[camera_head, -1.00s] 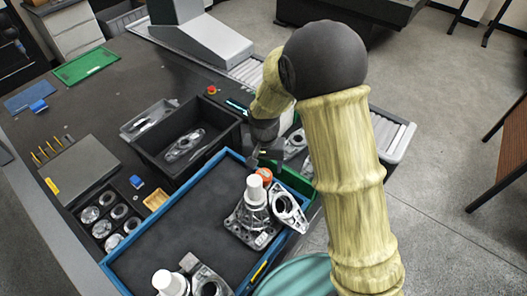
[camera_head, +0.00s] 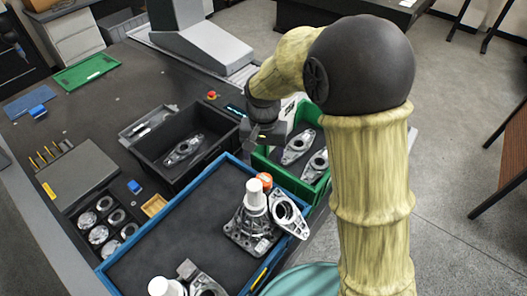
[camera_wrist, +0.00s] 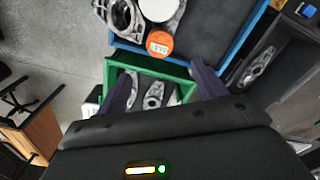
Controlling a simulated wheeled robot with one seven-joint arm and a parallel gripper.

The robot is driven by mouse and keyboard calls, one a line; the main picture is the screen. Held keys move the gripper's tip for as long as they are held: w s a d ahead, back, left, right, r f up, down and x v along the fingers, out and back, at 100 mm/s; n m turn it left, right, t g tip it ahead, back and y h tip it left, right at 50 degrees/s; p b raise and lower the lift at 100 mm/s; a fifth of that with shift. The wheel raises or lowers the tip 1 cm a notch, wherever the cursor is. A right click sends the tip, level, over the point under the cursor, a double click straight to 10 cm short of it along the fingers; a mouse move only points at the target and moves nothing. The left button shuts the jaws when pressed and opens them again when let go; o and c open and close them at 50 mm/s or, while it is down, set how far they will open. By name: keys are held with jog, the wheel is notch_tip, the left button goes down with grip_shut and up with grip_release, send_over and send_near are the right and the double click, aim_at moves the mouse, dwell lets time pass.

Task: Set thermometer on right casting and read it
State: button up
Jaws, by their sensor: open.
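The orange round thermometer (camera_head: 265,180) is at the far side of the right casting (camera_head: 248,225), beside its white cap (camera_head: 254,192). In the wrist view the thermometer (camera_wrist: 160,43) shows a small pale display, whose digits are too small for me to read. I cannot tell exactly which surface it rests on. A flat eyelet-shaped metal part (camera_head: 290,214) leans by the casting at the tray rim. My gripper (camera_head: 251,153) is open and empty, apart from the thermometer. In the wrist view its fingers (camera_wrist: 163,92) are spread, with the green bin between and beyond them.
The blue-rimmed tray (camera_head: 160,211) also holds another white-capped casting (camera_head: 165,287) at its near end. The green bin (camera_head: 270,166) and black bin (camera_head: 150,165) hold metal parts. A red button (camera_head: 212,95) stands behind. The tray's middle is bare.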

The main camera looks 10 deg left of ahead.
jog(key=s+d+t, duration=0.1)
jog(key=s+d, duration=0.2)
jog(key=d, duration=0.4)
jog(key=s+d+r, duration=0.1)
jog(key=s+d, duration=0.3)
jog(key=d, duration=0.3)
jog(key=s+d+t, duration=0.1)
jog(key=s+d, duration=0.2)
jog(key=d, duration=0.5)
jog(key=shift+s+r+t, duration=0.15)
jog(key=shift+s+t, duration=0.1)
jog(key=shift+t, duration=0.05)
